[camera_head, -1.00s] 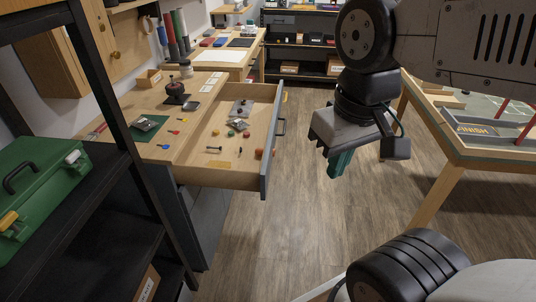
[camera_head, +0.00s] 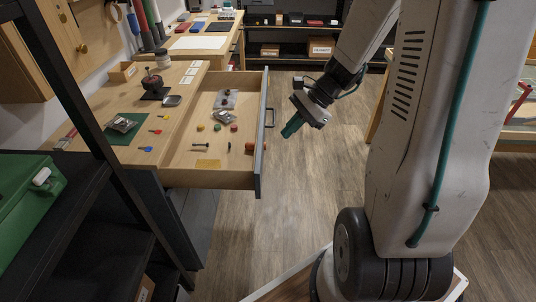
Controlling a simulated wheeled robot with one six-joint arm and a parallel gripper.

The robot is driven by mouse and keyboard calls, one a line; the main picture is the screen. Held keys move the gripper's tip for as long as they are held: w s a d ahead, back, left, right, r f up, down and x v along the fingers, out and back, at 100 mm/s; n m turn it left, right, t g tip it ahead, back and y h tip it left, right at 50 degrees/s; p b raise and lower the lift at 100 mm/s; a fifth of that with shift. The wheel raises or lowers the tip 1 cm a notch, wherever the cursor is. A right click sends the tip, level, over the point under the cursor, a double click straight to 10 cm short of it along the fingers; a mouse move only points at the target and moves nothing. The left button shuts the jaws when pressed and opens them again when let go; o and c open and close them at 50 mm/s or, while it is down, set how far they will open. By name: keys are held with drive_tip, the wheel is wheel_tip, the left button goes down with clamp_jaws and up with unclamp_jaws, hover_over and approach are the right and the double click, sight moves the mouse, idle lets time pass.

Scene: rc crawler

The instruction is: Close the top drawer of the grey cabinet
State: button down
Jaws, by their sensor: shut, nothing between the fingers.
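The top drawer (camera_head: 211,181) of the grey cabinet (camera_head: 197,215) is pulled out to the right, over the floor. Its grey front panel (camera_head: 260,150) faces right and carries a dark handle (camera_head: 270,117). Small items lie inside, among them a metal part in a bag (camera_head: 226,99), round coloured pieces and a bolt (camera_head: 200,147). My gripper (camera_head: 289,131) has teal fingers and is shut and empty. In the picture it is just right of the drawer front, near the handle, with a small gap between them.
The wooden worktop (camera_head: 130,105) left of the drawer holds a green mat, small coloured parts and a dark stand. A black shelf (camera_head: 70,200) with a green toolbox (camera_head: 25,205) stands at the near left. The floor (camera_head: 310,190) right of the drawer is clear.

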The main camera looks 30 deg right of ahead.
drive_tip(key=w+d+f+m+t, duration=0.2)
drive_tip(key=d+f+m, duration=0.4)
drive_tip(key=d+f, duration=0.25)
drive_tip(key=a+r+x, duration=0.1)
drive_tip(key=x, duration=1.2)
drive_tip(key=shift+w+a+r+m, duration=0.25)
drive_tip(key=shift+w+a+m, duration=0.15)
drive_tip(key=shift+w+a, duration=0.1)
drive_tip(key=shift+w, duration=0.1)
